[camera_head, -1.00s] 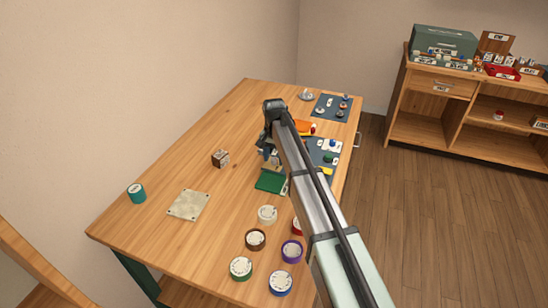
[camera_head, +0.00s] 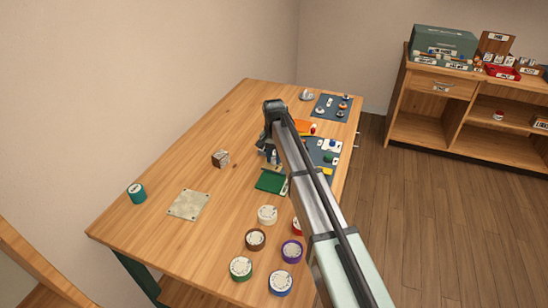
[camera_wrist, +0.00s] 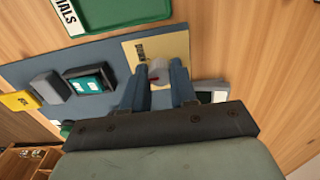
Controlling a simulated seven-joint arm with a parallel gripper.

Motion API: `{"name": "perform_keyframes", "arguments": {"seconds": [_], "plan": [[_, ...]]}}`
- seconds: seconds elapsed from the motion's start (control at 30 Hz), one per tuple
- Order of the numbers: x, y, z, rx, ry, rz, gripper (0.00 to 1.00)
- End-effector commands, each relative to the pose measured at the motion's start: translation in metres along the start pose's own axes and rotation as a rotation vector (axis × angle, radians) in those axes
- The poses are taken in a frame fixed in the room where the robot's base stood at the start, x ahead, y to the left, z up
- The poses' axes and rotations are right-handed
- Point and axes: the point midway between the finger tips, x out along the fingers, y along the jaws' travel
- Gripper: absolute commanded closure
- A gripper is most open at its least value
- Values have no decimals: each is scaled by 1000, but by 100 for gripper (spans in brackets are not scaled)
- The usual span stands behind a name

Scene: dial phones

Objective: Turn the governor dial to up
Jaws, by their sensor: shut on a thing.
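In the wrist view, a round pale dial (camera_wrist: 158,71) with a red mark sits on a beige plate (camera_wrist: 174,48). In the head view my gripper (camera_head: 270,157) is low over the table, and my arm hides the dial.
A green tray (camera_wrist: 118,10) lies beside the board. A dark block with a teal face (camera_wrist: 92,82) and a yellow tag (camera_wrist: 18,101) are on the board. On the table (camera_head: 170,160) stand a small cube (camera_head: 220,159), a teal can (camera_head: 137,193) and several round dials near the front.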

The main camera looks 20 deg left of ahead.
Motion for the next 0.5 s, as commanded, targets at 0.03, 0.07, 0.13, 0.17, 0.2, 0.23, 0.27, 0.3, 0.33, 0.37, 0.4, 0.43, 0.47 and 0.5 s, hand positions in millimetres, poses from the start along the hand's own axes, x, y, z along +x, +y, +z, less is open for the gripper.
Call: {"name": "perform_keyframes", "arguments": {"seconds": [0.03, 0.07, 0.13, 0.17, 0.2, 0.23, 0.27, 0.3, 0.33, 0.37, 0.4, 0.43, 0.47, 0.5], "plan": [[0, 0, 0, -3, 0, 0, 100], [0, 0, 0, -6, 0, 0, 100], [0, 0, 0, -18, 0, 0, 100], [0, 0, 0, -26, 0, 0, 100], [0, 0, 0, -39, 0, 0, 100], [0, 0, 0, -51, 0, 0, 100], [0, 0, 0, -65, 0, 0, 100], [0, 0, 0, -85, 0, 0, 100], [0, 0, 0, -104, 0, 0, 100], [0, 0, 0, -123, 0, 0, 100], [0, 0, 0, -151, 0, 0, 100], [0, 0, 0, -174, 0, 0, 100], [0, 0, 0, -198, 0, 0, 100], [0, 0, 0, -231, 0, 0, 100]]}}
